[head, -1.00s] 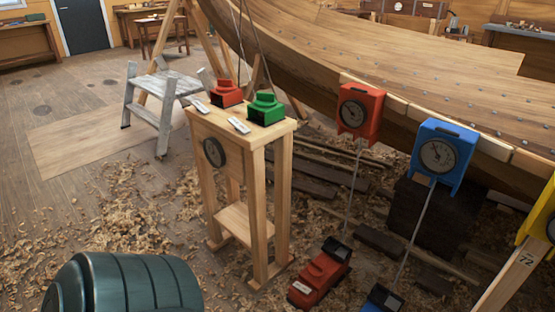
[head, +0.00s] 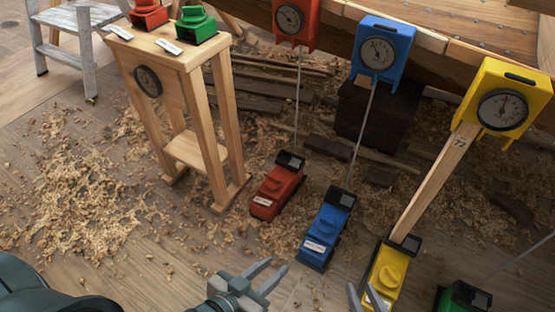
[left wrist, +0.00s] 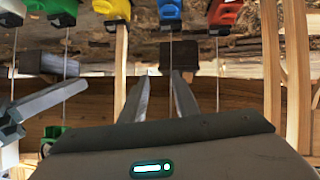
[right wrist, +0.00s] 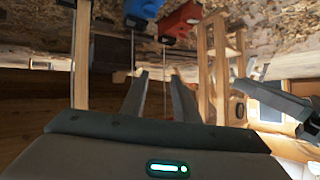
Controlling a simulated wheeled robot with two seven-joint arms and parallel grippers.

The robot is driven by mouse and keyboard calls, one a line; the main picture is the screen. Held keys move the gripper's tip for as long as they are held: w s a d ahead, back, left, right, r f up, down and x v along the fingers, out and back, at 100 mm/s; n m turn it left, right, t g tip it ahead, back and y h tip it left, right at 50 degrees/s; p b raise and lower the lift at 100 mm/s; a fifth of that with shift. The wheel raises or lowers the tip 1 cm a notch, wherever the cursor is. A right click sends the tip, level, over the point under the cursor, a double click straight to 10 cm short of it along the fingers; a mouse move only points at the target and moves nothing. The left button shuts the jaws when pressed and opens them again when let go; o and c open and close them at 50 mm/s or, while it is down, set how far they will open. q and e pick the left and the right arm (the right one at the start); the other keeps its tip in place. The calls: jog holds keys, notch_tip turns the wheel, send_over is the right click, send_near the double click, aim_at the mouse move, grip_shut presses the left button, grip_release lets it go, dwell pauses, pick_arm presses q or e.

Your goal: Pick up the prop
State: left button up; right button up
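The prop (head: 435,180) is a pale wooden post marked 72. It leans between a yellow base (head: 387,277) on the floor and a yellow dial gauge (head: 503,97) against the hull. It also shows in the left wrist view (left wrist: 121,60) and at the left of the right wrist view (right wrist: 82,60). My left gripper (head: 277,266) is open and empty, low in front of the blue base. My right gripper (head: 364,297) shows only its fingertips at the bottom edge, just left of the yellow base; its fingers are apart and empty in the right wrist view (right wrist: 158,85).
Red (head: 277,186) and blue (head: 328,228) bases stand left of the prop, with thin rods up to their gauges. A green base (head: 463,297) is at right. A wooden stand (head: 190,110) and a grey stepladder (head: 75,45) stand further left. Shavings cover the floor.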

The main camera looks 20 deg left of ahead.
dwell(0.6)
